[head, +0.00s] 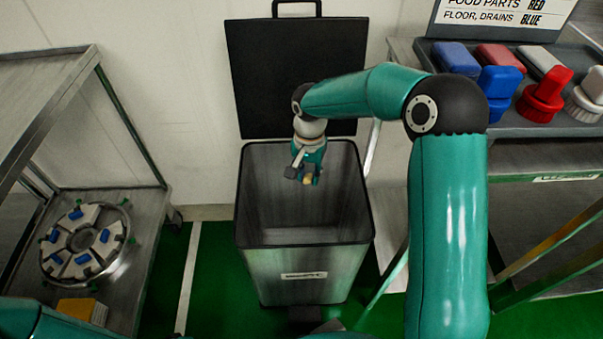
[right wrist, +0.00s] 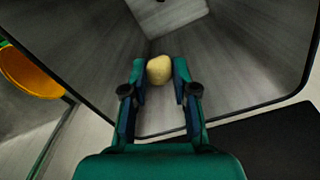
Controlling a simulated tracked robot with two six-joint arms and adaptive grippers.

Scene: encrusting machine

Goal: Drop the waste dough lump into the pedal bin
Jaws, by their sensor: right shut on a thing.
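The waste dough lump (right wrist: 159,70) is pale yellow and rounded. My right gripper (right wrist: 159,78) is shut on it, one finger on each side, in the right wrist view. In the head view the right gripper (head: 306,176) hangs over the mouth of the pedal bin, with a small part of the dough lump (head: 308,181) showing between the fingers. The pedal bin (head: 300,272) is a grey metal square bin. Its black lid (head: 270,80) stands open against the wall, and the bin's inside looks empty. My left gripper is not in view.
A steel trolley (head: 140,225) at the left carries a round tray (head: 85,243) of parts with blue pieces. At the right, a rack shelf (head: 545,130) holds several coloured brushes and pads. An orange round object (right wrist: 28,72) shows beside the bin in the right wrist view.

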